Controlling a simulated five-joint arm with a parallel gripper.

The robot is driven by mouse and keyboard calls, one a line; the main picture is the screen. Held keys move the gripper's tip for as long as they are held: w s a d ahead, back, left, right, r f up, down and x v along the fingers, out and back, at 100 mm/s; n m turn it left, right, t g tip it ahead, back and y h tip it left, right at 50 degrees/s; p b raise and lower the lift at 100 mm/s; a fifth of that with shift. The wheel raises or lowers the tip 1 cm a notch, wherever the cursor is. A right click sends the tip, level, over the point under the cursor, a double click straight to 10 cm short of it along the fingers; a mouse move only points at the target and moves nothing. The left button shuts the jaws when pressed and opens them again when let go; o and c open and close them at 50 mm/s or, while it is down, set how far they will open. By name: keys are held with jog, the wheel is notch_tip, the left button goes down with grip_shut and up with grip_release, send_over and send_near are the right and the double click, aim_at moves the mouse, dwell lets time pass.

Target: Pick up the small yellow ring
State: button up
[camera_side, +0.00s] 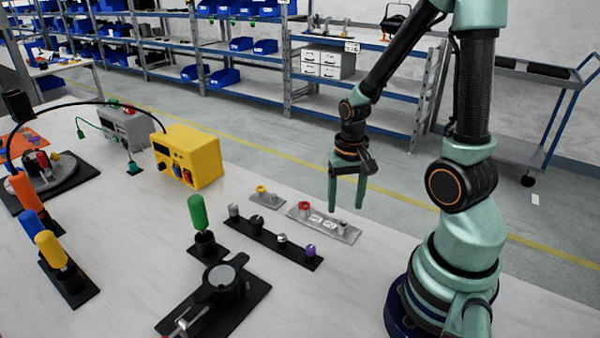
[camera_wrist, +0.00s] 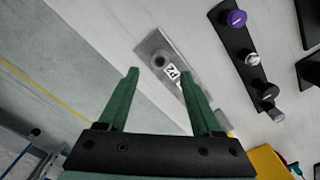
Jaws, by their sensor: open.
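The small yellow ring (camera_side: 262,189) sits on a short grey plate (camera_side: 267,201) on the table, just left of a longer grey plate (camera_side: 341,230) in the side view. My gripper (camera_side: 346,205) is open and empty, pointing down. It appears above the right part of the longer plate, to the right of the yellow ring. In the wrist view, my gripper's open fingers (camera_wrist: 158,72) frame part of a grey plate with a label. The yellow ring cannot be made out for sure there; the right finger hides part of that area.
A red ring (camera_side: 304,206) sits on the longer plate. A black strip (camera_side: 268,241) with several knobs lies in front. A green-handled tool (camera_side: 198,214) stands left of it. A yellow box (camera_side: 188,157) is behind left and also in the wrist view (camera_wrist: 270,163).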

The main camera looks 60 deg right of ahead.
jog(key=w+d+r+n, duration=0.1)
jog(key=w+r+n, duration=0.3)
jog(key=w+n, duration=0.95)
notch_tip(320, 180, up, 3)
jog(key=n, duration=1.4)
send_over(261, 189)
jog(key=shift+m, duration=0.25)
notch_tip(261, 189, down, 11)
jog(key=shift+f, duration=0.1)
grip_shut()
